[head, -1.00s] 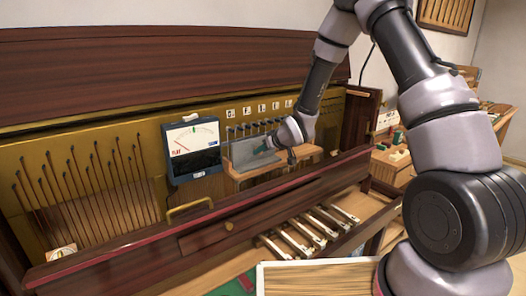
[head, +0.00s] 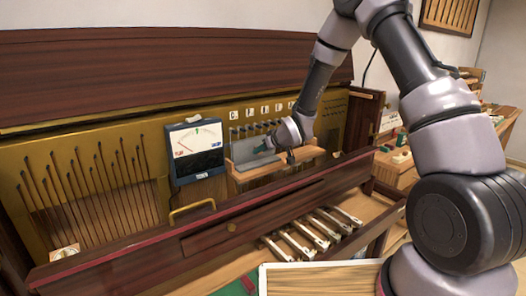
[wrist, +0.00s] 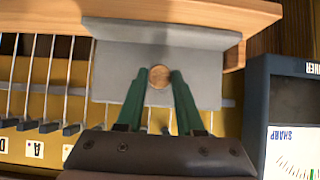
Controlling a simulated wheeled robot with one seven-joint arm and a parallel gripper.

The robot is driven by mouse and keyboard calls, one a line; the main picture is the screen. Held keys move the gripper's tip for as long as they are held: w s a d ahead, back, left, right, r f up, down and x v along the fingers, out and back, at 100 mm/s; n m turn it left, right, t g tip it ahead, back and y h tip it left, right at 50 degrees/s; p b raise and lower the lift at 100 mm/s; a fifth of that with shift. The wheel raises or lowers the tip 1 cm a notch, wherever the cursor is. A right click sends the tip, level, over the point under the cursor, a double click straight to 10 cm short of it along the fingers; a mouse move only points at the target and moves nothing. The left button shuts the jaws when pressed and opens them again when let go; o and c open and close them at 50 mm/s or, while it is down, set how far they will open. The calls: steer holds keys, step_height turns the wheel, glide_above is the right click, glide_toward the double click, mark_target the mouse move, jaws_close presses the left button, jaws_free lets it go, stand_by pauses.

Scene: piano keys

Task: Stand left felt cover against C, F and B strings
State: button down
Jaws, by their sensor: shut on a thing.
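The grey felt cover (head: 250,152) stands near upright on the wooden ledge in front of the strings, just right of the meter in the head view. In the wrist view the felt cover (wrist: 108,75) is an angled grey piece with a round wooden knob (wrist: 160,76). My gripper (head: 268,146) is at the cover's front. Its green fingers, also in the wrist view (wrist: 158,80), are shut on the knob from both sides. The cover hides the strings behind it. Strings (wrist: 35,75) with dark ends and letter labels including A show beside it.
The tuning meter (head: 197,147) stands close to the cover's left in the head view. The wooden ledge (wrist: 200,12) runs along the cover's edge. A dark red rail (head: 270,205) crosses in front, with several keys (head: 310,232) below. Hammers (head: 85,180) stand at far left.

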steer(key=shift+w+a, duration=0.2)
steer(key=shift+w, duration=0.1)
steer(key=shift+c, duration=2.3)
jaws_free()
steer(key=s+d+r, duration=0.2)
steer(key=s+d, duration=0.2)
steer(key=s, duration=0.2)
steer(key=shift+s+d, duration=0.2)
steer(key=shift+s, duration=0.1)
